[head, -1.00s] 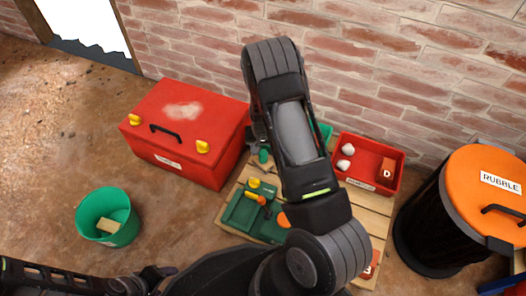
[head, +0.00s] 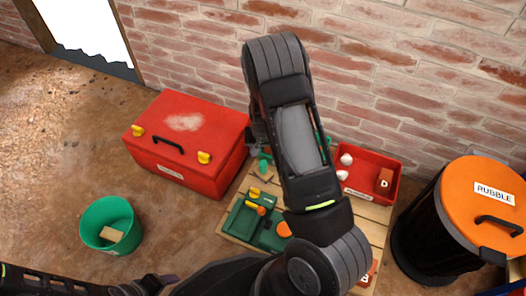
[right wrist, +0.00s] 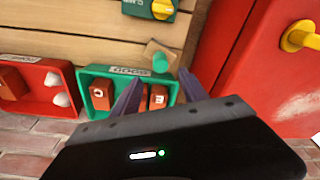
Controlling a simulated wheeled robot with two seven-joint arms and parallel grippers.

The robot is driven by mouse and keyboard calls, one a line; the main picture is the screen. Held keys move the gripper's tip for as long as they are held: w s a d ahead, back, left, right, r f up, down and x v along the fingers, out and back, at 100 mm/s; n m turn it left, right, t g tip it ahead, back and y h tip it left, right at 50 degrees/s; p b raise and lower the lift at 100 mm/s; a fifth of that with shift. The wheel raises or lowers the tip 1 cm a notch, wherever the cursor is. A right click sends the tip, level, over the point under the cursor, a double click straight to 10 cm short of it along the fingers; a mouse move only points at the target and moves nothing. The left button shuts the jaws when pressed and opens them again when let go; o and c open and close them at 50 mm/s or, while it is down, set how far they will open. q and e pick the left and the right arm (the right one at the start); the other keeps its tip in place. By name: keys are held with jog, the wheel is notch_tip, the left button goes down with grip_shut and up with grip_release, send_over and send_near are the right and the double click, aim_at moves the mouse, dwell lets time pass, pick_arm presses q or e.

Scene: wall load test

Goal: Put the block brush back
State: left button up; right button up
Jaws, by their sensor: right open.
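A small tan wooden piece with a green knob (right wrist: 160,60), possibly the block brush, lies on the wooden pallet top at the edge of the green tray (right wrist: 88,77). The green knob also shows in the head view (head: 263,164). My right gripper (right wrist: 160,78) is open and empty, its two fingers pointing down over the green tray, near the knob. In the head view my right forearm hides much of the tray. My left gripper (head: 148,286) is dark and low at the bottom edge; its jaws are unclear.
A red box (head: 187,143) stands left of the pallet, close to the gripper. A green bucket (head: 92,235) holds a tan block (head: 111,235). A red tray (head: 366,166) and an orange-lidded rubble bin (head: 475,215) stand right. A brick wall (head: 400,70) is behind.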

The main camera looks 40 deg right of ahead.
jog(key=shift+n+y, duration=0.5)
jog(key=shift+n, duration=0.1)
jog(key=s+a+f, duration=0.1)
jog(key=a, duration=0.1)
jog(key=s+a+f, duration=0.1)
jog(key=a, duration=0.1)
jog(key=s+a+f, duration=0.1)
jog(key=a+f, duration=0.1)
jog(key=a, duration=0.1)
jog(key=shift+s+a, duration=0.1)
jog(key=shift+s, duration=0.15)
jog(key=s+a+n+y, duration=0.2)
jog(key=s+a, duration=0.5)
jog(key=a, duration=0.5)
jog(key=s+a+n+y, duration=0.2)
jog(key=s+a, duration=0.5)
jog(key=a, duration=0.5)
jog(key=shift+a+f+n, duration=0.25)
jog(key=shift+f+n, duration=0.05)
jog(key=shift+s, duration=0.1)
